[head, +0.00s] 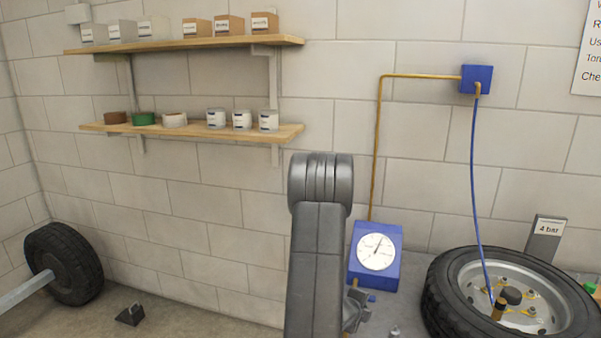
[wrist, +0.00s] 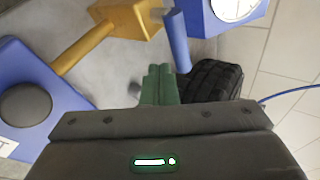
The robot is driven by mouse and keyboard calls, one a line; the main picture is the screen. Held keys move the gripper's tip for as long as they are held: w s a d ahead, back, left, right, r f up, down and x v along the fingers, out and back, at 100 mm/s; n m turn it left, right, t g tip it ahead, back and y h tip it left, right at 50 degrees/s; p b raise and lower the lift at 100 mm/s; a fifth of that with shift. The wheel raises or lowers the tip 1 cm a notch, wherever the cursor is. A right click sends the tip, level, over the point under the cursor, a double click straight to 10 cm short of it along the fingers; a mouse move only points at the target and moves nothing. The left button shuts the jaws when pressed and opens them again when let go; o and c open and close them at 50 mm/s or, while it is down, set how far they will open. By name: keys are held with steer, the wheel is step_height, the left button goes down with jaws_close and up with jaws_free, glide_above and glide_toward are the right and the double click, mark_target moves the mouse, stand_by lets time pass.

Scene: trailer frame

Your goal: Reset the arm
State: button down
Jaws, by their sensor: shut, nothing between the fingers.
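My gripper (wrist: 159,84) shows in the wrist view as two green fingers side by side with no gap between them, shut and empty. Past its tips are a brass block (wrist: 125,15) and a blue cylinder (wrist: 176,40); the fingers appear apart from both. In the head view my grey arm stands upright at the centre and hides part of the wall and the bench behind it. My fingers cannot be made out in that view.
A blue gauge box (head: 392,234) stands right of my arm. A wheel with a tyre (head: 438,295) lies at the right, with a blue hose (head: 473,160) running down to it. A 4 bar sign (head: 546,238) stands behind. Two shelves (head: 190,128) hold small containers at the upper left.

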steer(key=shift+a+r+m+h+p, duration=0.15)
steer(key=shift+r+m+h+p, duration=0.15)
steer(key=shift+p, duration=0.5)
steer(key=shift+s+a+f+m+g+p, duration=0.1)
steer(key=shift+a+m+g+p, duration=0.25)
steer(key=shift+p, duration=0.85)
steer(key=shift+f+m+g+h+p, duration=0.25)
steer(key=shift+m+h+p, duration=0.15)
steer(key=shift+p, duration=0.3)
steer(key=shift+a+r, duration=0.15)
